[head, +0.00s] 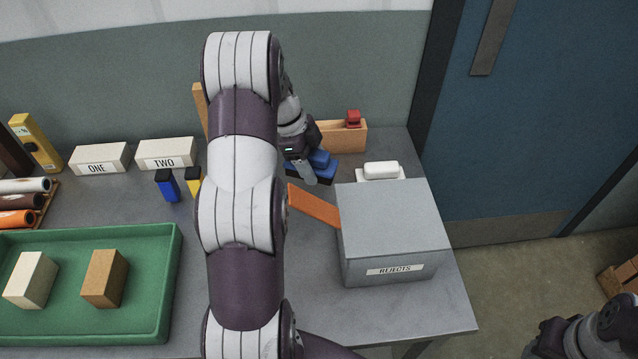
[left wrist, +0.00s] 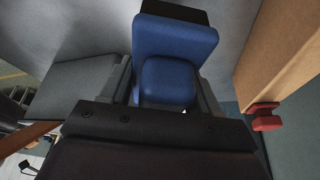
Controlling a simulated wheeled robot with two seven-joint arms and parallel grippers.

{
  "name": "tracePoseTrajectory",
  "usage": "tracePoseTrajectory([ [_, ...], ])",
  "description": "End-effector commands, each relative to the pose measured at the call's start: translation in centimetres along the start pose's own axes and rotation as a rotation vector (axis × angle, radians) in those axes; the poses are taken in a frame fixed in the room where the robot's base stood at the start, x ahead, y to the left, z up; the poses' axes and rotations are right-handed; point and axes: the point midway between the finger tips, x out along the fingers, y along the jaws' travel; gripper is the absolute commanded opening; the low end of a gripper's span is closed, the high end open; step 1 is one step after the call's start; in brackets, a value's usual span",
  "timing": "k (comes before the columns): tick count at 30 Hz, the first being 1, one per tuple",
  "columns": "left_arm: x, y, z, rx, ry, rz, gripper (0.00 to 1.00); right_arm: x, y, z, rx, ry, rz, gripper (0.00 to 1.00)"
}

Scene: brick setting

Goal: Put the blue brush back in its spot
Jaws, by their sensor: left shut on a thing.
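The blue brush (head: 321,158) is in my left gripper (head: 312,170), beyond my left arm near the back of the grey table. In the left wrist view the blue brush (left wrist: 176,38) sits between the two grey fingers, with a dark strip along its far edge. A wooden holder (head: 338,137) stands just behind it, with a red piece (head: 353,118) at its top. The holder (left wrist: 278,55) and red piece (left wrist: 265,117) also show in the wrist view. The brush's underside is hidden. My right arm shows at the lower right; its fingers cannot be made out.
A grey REJECTS box (head: 390,232) stands right of the gripper, with an orange board (head: 314,205) at its left. A white block (head: 381,170) lies behind the box. White blocks ONE (head: 99,160) and TWO (head: 165,153) and a green tray (head: 165,262) are left.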

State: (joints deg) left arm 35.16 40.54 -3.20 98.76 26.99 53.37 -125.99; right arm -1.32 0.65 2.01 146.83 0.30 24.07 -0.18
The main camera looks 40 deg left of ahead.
Motion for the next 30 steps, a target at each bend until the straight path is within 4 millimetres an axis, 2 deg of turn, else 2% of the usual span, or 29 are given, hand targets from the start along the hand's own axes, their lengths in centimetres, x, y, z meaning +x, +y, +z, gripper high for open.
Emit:
tracePoseTrajectory([
  [1, 0.8, 0.1, 0.3, -0.002, 0.002, 0.005, 0.23, -0.6, 0.0, -0.2, 0.000, 0.005, 0.000, 0.39],
  [9, 5.1, 0.1, 2.0, -0.003, 0.001, 0.003, 0.23, -0.8, 0.0, -0.3, 0.000, 0.006, 0.000, 0.39],
  [20, 5.8, 0.1, 2.3, -0.001, 0.000, -0.001, 0.23, -0.2, 0.0, -0.2, 0.000, 0.006, 0.000, 0.39],
  [21, 5.8, 0.1, 2.3, -0.002, 0.000, -0.001, 0.68, -0.3, 0.0, -0.2, 0.000, 0.006, 0.000, 0.39],
  [23, 5.7, 0.1, 2.3, -0.002, 0.000, 0.000, 0.87, -0.4, 0.0, -0.2, 0.000, 0.006, 0.000, 0.39],
  [30, 5.7, 0.1, 2.3, -0.002, 0.000, 0.000, 0.87, -0.4, 0.0, -0.2, 0.000, 0.006, 0.000, 0.39],
])
